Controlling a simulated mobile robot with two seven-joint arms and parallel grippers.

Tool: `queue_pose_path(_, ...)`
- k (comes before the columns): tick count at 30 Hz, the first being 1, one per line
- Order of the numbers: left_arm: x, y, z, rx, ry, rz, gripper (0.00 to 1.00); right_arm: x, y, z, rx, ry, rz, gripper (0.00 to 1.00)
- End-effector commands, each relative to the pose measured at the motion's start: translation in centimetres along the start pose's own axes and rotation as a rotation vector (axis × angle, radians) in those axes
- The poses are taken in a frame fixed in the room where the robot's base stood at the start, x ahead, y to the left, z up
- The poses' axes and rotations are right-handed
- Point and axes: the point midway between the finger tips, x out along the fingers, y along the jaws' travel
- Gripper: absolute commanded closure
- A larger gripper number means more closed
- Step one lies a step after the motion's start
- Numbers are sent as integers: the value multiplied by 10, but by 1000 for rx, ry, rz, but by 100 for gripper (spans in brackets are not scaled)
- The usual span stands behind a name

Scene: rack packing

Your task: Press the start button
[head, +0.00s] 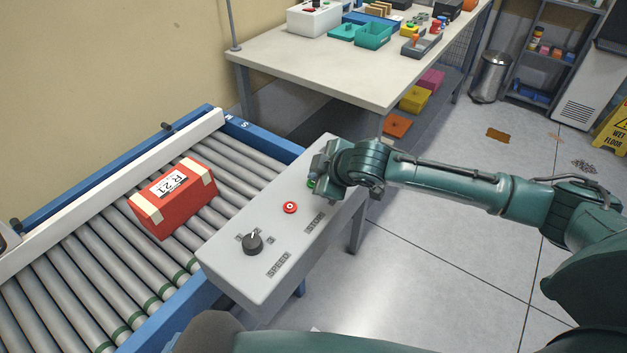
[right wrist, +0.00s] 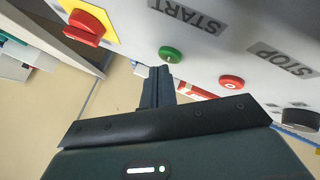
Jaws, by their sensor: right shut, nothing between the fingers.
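The grey control box (head: 226,270) stands beside the roller conveyor. Its green start button (head: 311,183) shows at the edge of my right gripper (head: 318,176), which hides part of that end of the box. In the right wrist view the green button (right wrist: 170,54) sits below the START label. My right gripper (right wrist: 159,72) is shut and empty, its fingertips right beside the green button in that picture. I cannot tell whether they touch it. My left gripper is not in view.
A red stop button (head: 290,207) and a black speed knob (head: 253,242) are on the same panel. A red mushroom button (right wrist: 88,25) on yellow shows in the right wrist view. A red box (head: 173,200) lies on the conveyor rollers (head: 78,270). A table (head: 300,62) stands behind.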

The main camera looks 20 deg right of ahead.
Motion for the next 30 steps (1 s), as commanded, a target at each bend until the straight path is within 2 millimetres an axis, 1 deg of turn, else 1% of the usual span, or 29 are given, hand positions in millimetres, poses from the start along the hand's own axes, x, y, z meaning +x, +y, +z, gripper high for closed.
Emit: queue_pose_path(30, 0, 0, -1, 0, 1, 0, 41, 6, -5, 5, 1, -1, -1, 100)
